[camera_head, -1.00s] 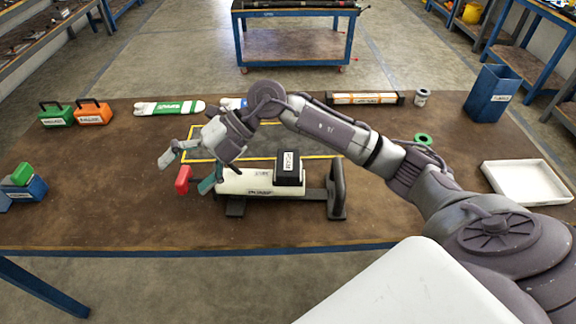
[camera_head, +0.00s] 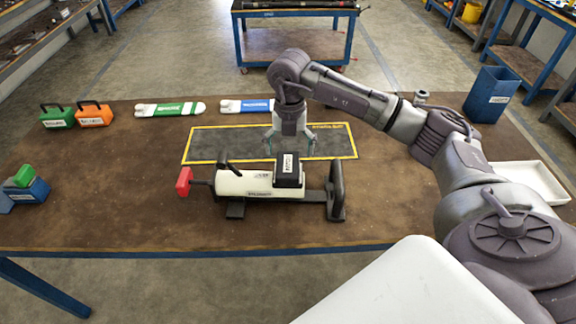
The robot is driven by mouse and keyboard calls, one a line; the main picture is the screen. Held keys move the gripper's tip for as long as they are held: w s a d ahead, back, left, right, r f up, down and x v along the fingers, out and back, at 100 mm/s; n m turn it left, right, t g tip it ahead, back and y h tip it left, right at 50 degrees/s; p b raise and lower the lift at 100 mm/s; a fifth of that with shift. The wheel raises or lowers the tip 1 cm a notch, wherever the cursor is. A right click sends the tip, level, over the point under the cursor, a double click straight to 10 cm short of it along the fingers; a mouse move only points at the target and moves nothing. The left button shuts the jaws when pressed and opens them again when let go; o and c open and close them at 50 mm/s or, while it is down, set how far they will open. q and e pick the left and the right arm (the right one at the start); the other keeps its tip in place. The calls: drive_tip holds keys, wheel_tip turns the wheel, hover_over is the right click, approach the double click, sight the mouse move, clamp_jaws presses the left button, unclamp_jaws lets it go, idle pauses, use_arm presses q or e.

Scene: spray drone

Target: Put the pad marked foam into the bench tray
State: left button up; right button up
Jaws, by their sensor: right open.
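A black block (camera_head: 289,172) with a white label sits on top of the white cylinder (camera_head: 240,184) of the spray unit on the brown bench. The label is too small to read, so I cannot tell whether this is the foam pad. The white bench tray (camera_head: 555,196) lies at the right, partly hidden behind my right arm. My right gripper (camera_head: 291,154) points down with its fingers spread, empty, over the yellow-bordered grey mat, just behind the black block in the picture. I cannot tell its exact height. My left gripper is out of view.
A red end piece (camera_head: 184,181) and a black upright bracket (camera_head: 336,192) flank the cylinder. Green (camera_head: 170,109) and blue (camera_head: 246,106) labelled pieces lie behind the mat. Green and orange cases (camera_head: 95,114) stand at the left, a blue bin (camera_head: 490,94) at the back right.

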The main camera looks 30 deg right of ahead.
sight(288, 164)
drive_tip(key=f+p, duration=0.1)
drive_tip(key=f, duration=0.1)
drive_tip(key=f+p, duration=0.1)
drive_tip(key=f, duration=0.1)
drive_tip(key=shift+a+f, duration=0.2)
drive_tip(key=shift+f, duration=0.65)
drive_tip(key=shift+c, duration=0.2)
drive_tip(key=c, duration=0.8)
drive_tip(key=shift+c, duration=0.2)
drive_tip(key=shift+r, duration=0.15)
